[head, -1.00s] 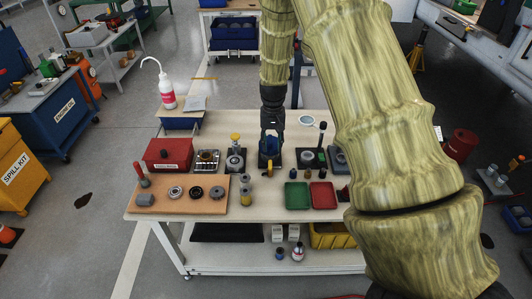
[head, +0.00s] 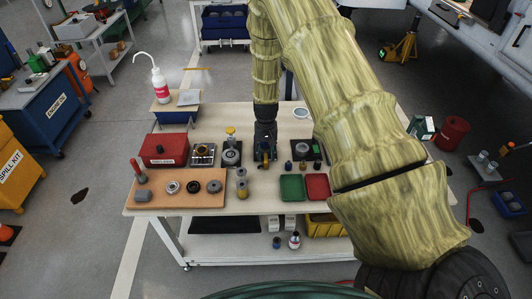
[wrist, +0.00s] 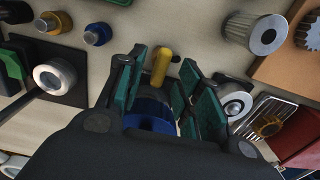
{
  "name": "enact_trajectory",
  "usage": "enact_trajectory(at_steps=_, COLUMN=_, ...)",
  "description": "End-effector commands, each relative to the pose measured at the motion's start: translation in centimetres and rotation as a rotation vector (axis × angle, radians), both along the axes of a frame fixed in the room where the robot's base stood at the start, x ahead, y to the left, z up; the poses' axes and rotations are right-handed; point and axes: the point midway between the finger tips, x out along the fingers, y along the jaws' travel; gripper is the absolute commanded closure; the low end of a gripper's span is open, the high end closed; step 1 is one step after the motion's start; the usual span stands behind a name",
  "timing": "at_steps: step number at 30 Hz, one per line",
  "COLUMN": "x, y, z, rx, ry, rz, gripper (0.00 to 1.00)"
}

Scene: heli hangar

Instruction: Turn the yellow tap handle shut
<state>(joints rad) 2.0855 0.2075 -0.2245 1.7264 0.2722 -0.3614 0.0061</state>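The yellow tap handle (wrist: 162,66) shows in the wrist view as a short rounded lever near a blue round body (wrist: 150,115). My gripper (wrist: 163,85) has its two green-padded fingers on either side of the handle, with gaps visible between pads and handle. It looks open and not clamped on anything. In the head view my gripper (head: 265,152) is low over the middle of the workbench (head: 225,113), and the tap is mostly hidden behind it. The lower part of the blue body is hidden by the gripper's own body in the wrist view.
A red box (head: 163,148) and a wooden board (head: 205,200) with round parts lie farther left. Green (head: 292,188) and red (head: 317,186) trays lie at front right. Small bottles stand nearby.

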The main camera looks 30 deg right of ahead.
Motion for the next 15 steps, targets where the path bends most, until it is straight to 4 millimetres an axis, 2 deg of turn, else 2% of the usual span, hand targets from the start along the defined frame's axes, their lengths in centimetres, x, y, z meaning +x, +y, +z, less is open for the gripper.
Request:
enact_trajectory(at_steps=6, x=0.0, y=0.0, z=-1.2, rx=0.000, ry=0.001, rz=0.001, gripper=0.64)
enact_trajectory(at_steps=15, x=0.0, y=0.0, z=-1.4, rx=0.000, ry=0.000, rz=0.001, gripper=0.64)
